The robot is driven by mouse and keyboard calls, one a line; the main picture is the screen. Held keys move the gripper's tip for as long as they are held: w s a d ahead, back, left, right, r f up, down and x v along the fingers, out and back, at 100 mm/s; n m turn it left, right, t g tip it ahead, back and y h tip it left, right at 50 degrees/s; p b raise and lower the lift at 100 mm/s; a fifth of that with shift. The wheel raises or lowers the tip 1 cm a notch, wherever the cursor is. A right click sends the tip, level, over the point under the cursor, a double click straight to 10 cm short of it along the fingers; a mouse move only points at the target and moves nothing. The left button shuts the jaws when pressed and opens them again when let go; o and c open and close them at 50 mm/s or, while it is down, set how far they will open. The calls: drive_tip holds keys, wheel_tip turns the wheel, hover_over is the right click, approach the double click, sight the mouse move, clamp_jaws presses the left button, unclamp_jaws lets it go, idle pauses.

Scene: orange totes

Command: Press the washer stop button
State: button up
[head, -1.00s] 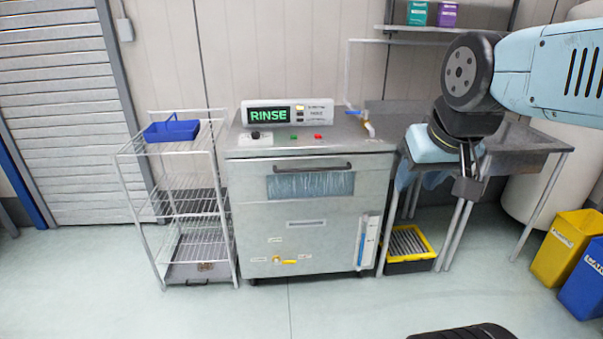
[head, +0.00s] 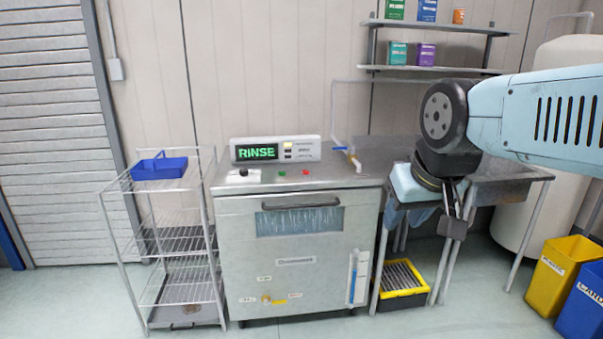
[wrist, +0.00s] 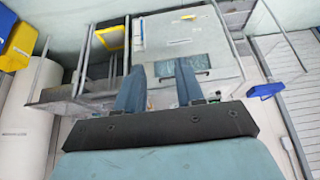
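The steel washer (head: 240,225) stands in the middle of the head view, with its handled front door shut. Its display (head: 257,152) reads RINSE in green. A red button (head: 306,172) sits on the top near the front edge, right of a green button (head: 283,172). No legible label shows which one is stop. My gripper (head: 452,215) is right of the washer, in front of the side table, well apart from the buttons. In the wrist view its two blue fingers (wrist: 160,70) are spread and empty. The washer front (wrist: 180,45) shows beyond them; the buttons cannot be made out there.
A wire rack (head: 165,238) with a blue caddy (head: 160,166) stands left of the washer. A steel side table (head: 525,172) stands to the right. A tap (head: 347,153) rises at the washer's back right. Yellow (head: 563,270) and blue (head: 582,305) bins stand far right. The front floor is clear.

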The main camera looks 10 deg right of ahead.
clamp_jaws()
idle(1.4)
